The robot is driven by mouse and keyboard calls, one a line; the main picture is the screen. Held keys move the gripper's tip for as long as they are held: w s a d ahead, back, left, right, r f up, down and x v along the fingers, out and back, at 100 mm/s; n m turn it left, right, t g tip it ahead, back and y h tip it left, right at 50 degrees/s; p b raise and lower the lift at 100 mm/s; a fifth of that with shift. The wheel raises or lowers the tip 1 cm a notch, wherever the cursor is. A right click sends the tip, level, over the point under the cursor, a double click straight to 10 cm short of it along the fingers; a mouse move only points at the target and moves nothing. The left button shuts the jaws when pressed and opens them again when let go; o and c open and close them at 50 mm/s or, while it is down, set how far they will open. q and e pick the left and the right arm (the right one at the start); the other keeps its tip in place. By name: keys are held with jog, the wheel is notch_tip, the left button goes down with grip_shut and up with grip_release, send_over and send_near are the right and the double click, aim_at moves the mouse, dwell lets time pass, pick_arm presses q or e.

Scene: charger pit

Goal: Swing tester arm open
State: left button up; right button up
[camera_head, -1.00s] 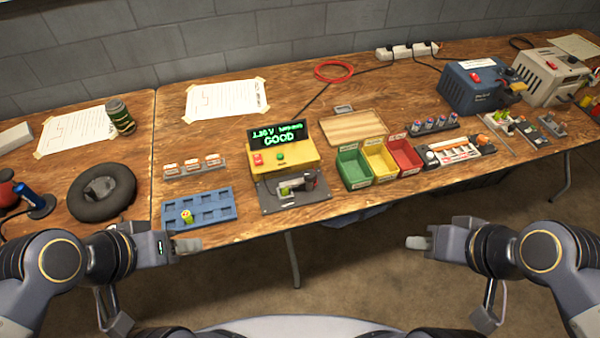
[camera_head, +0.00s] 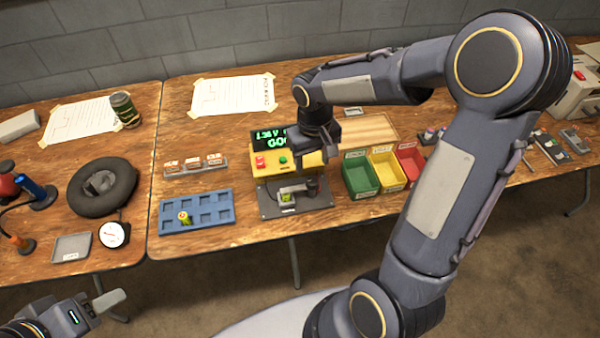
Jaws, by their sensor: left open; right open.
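The tester has a yellow housing (camera_head: 262,166), a dark screen (camera_head: 268,137) with green text, partly hidden by my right arm, and a dark base plate (camera_head: 270,208). On the plate, the grey tester arm (camera_head: 296,188) lies across a small green battery (camera_head: 286,198), with a dark knob at its right end. My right gripper (camera_head: 324,158) points down in front of the tester's right side, above the knob and apparently apart from it. It is open; its fingertips are small and hard to see. My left gripper (camera_head: 105,303) is open and empty at the bottom left, off the table.
A blue tray (camera_head: 180,223) with one battery lies left of the tester. Green (camera_head: 359,180), yellow (camera_head: 386,172) and red (camera_head: 408,160) bins stand to its right. My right arm covers much of the right side. A gauge (camera_head: 114,234) lies at front left.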

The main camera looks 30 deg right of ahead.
aim_at(312, 180)
notch_tip(312, 180, down, 7)
jog(key=shift+s+r, duration=0.1)
jog(key=shift+r, duration=0.05)
grip_shut()
dwell(0.5)
